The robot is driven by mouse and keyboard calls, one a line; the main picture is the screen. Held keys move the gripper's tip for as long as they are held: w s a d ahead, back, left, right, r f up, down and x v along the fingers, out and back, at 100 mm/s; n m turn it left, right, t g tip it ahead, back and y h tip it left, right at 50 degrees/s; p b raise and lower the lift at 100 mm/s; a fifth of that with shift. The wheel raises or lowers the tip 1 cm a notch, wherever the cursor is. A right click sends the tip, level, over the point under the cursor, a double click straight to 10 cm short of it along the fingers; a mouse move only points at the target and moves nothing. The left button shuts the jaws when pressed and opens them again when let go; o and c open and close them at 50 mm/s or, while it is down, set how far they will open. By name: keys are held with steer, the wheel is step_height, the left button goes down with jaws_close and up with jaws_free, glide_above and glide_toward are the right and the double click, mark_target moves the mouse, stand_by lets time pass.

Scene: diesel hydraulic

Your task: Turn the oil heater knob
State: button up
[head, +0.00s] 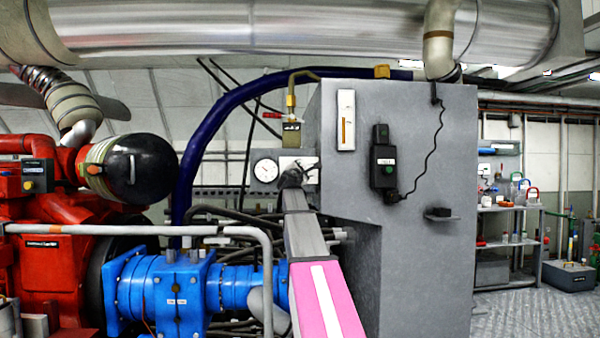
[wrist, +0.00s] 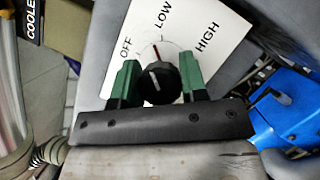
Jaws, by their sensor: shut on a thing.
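In the wrist view the pointer leans slightly left of straight up, roughly between OFF and LOW. My gripper (wrist: 158,80) has its green fingers on both sides of the knob and is shut on it. In the head view my gripper (head: 291,178) is a dark shape in front of the white plate (head: 305,163), on the side of the grey cabinet. There the knob is hidden behind it.
A round gauge (head: 265,170) sits left of the plate. The grey cabinet (head: 420,270) stands to the right, with a black switch box (head: 384,165) and cord. A blue pump (head: 165,290), red engine (head: 45,260) and grey handrail (head: 130,229) lie left and low.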

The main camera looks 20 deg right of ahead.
steer(key=m+g, duration=0.1)
steer(key=m, duration=0.3)
steer(key=shift+g, duration=0.4)
steer(key=m, duration=0.2)
steer(key=m+g, duration=0.1)
steer(key=m, duration=0.1)
steer(key=shift+m+g+y, duration=0.3)
steer(key=shift+m, duration=0.1)
steer(key=m+y, duration=0.1)
steer(key=m, duration=0.2)
steer(key=shift+f+g, duration=0.1)
steer(key=shift+g, duration=0.2)
steer(key=shift+f+m+g+y, duration=0.1)
steer(key=shift+m+g+y, duration=0.2)
steer(key=shift+m+y, duration=0.8)
steer(key=shift+m, duration=0.4)
steer(key=o, duration=0.9)
steer(key=shift+s, duration=0.15)
steer(key=v, duration=1)
steer(key=shift+s+a, duration=0.25)
